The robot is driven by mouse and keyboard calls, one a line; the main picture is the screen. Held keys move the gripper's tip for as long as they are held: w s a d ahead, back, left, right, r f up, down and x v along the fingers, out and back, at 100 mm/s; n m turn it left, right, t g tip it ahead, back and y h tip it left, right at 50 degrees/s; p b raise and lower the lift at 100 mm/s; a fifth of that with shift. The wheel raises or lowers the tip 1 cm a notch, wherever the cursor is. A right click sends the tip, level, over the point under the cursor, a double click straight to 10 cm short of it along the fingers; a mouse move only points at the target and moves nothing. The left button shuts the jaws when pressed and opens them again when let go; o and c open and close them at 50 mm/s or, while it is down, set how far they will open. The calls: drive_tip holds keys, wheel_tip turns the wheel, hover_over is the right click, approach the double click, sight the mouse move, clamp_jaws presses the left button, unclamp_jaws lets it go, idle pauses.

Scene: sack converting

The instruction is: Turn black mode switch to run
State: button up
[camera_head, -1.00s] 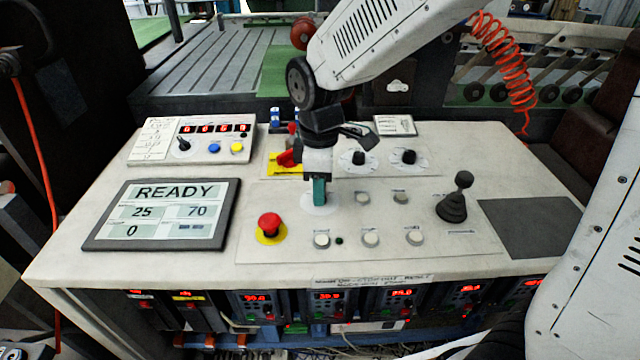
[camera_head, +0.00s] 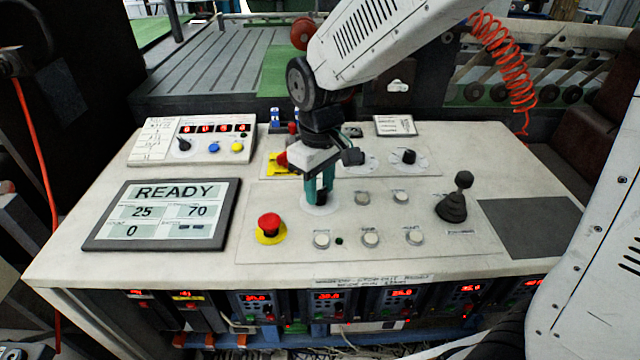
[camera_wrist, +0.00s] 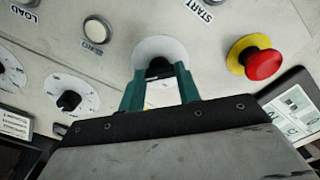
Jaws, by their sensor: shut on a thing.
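The black mode switch (camera_wrist: 159,66) stands on a round white plate (camera_head: 320,207) on the console. In the wrist view its dark knob shows between the teal fingertips of my gripper (camera_wrist: 160,76). My gripper (camera_head: 320,196) points down over the plate in the head view and is shut on the switch. The fingers hide part of the knob, and I cannot read its position marks.
A red emergency button (camera_head: 269,227) on a yellow base is left of my gripper. White push buttons (camera_head: 370,238) and a black joystick (camera_head: 455,200) are to the right. A screen reading READY (camera_head: 163,212) lies at the left. Black dials (camera_head: 408,157) sit behind.

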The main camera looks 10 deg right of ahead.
sight(321, 191)
idle(0.3)
drive_tip(key=o, duration=1)
wheel_tip(321, 191, up, 8)
drive_tip(key=shift+f, duration=0.1)
drive_tip(key=shift+s+m, duration=0.1)
drive_tip(key=shift+m, duration=0.2)
drive_tip(key=s+d+r+m, duration=0.1)
drive_tip(key=s+d+m, duration=0.1)
drive_tip(key=s+d, duration=0.3)
drive_tip(key=s+d+m+t, duration=0.1)
drive_tip(key=s+d+m, duration=0.1)
drive_tip(key=s+d, duration=0.3)
drive_tip(key=s+d+r+m, duration=0.1)
drive_tip(key=s+d, duration=0.4)
drive_tip(key=s, duration=0.5)
drive_tip(key=shift+r+m, duration=0.3)
drive_tip(key=shift+m, duration=0.4)
